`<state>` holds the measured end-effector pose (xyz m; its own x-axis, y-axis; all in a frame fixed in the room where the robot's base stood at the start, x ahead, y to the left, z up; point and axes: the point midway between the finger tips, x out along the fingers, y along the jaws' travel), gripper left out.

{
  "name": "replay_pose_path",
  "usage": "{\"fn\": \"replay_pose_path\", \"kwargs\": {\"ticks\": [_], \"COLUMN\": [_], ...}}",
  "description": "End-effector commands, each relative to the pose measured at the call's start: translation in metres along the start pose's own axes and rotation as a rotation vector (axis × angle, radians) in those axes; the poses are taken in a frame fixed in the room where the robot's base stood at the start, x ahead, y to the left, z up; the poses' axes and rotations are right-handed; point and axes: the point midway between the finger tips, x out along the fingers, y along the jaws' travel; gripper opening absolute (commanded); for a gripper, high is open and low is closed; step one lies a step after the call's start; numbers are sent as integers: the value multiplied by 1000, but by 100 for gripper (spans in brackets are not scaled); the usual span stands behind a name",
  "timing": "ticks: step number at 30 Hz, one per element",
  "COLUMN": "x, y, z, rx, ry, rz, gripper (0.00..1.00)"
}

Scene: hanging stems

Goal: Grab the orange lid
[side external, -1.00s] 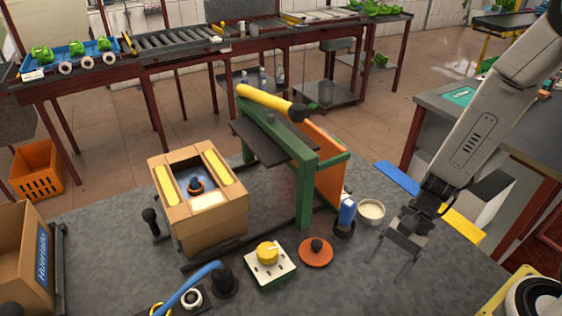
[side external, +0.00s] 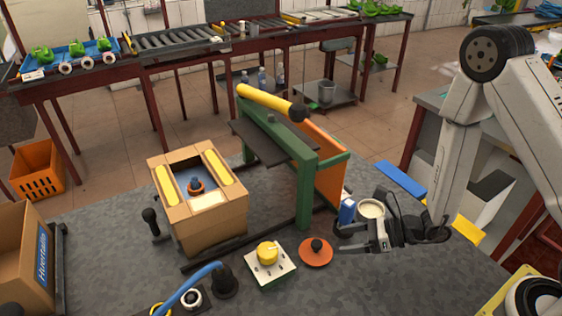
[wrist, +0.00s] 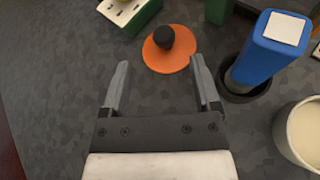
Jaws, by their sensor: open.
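The orange lid (side external: 315,255) is a flat disc with a black knob, lying on the grey table. It also shows in the wrist view (wrist: 154,57), just past my fingertips and roughly centred between them. My gripper (side external: 346,241) is low over the table to the right of the lid, its fingers pointing left toward it. In the wrist view my gripper (wrist: 158,65) has its two fingers spread wide with nothing between them. The lid and its knob are fully visible there.
A blue block (wrist: 262,50) in a black round holder stands close to the right finger, beside a bowl of pale contents (wrist: 303,132). A white-and-green box with a yellow knob (side external: 268,262) is left of the lid. A green frame (side external: 305,180) stands behind.

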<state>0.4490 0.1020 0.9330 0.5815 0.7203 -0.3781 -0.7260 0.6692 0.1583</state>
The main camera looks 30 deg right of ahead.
Motion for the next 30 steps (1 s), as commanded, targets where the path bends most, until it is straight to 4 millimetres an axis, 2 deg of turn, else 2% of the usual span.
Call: {"fn": "replay_pose_path", "kwargs": {"ticks": [8,18,30], "x": [2,24,33], "y": [-2,-2,-2], "z": [-1,-1,-2], "rx": [8,7,7], "ry": [-3,-2,-2], "rz": [-13,-10,-10], "gripper": [80,80,80]}}
